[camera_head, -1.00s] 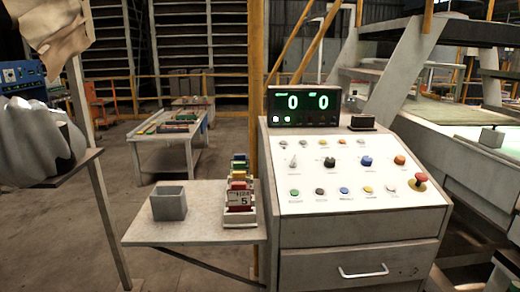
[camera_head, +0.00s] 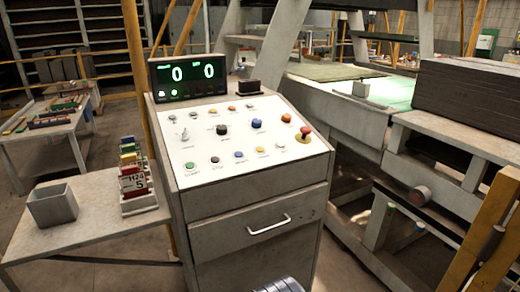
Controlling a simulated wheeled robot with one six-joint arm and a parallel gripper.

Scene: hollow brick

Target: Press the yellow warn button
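The control panel (camera_head: 205,145) is a white sloped face on a grey console, with rows of small buttons and knobs. A small yellow button (camera_head: 261,149) sits in its bottom row, between a blue button (camera_head: 239,154) and a pale button (camera_head: 281,145). The labels are too small to read, so I cannot confirm which says warn. A red mushroom button (camera_head: 305,131) on a yellow base is at the panel's right edge. My gripper's fingers are not in view.
Left of the console, a side table (camera_head: 95,228) holds a grey square bin (camera_head: 53,205) and a rack of coloured items (camera_head: 135,190). A drawer handle (camera_head: 269,224) juts from the console front.

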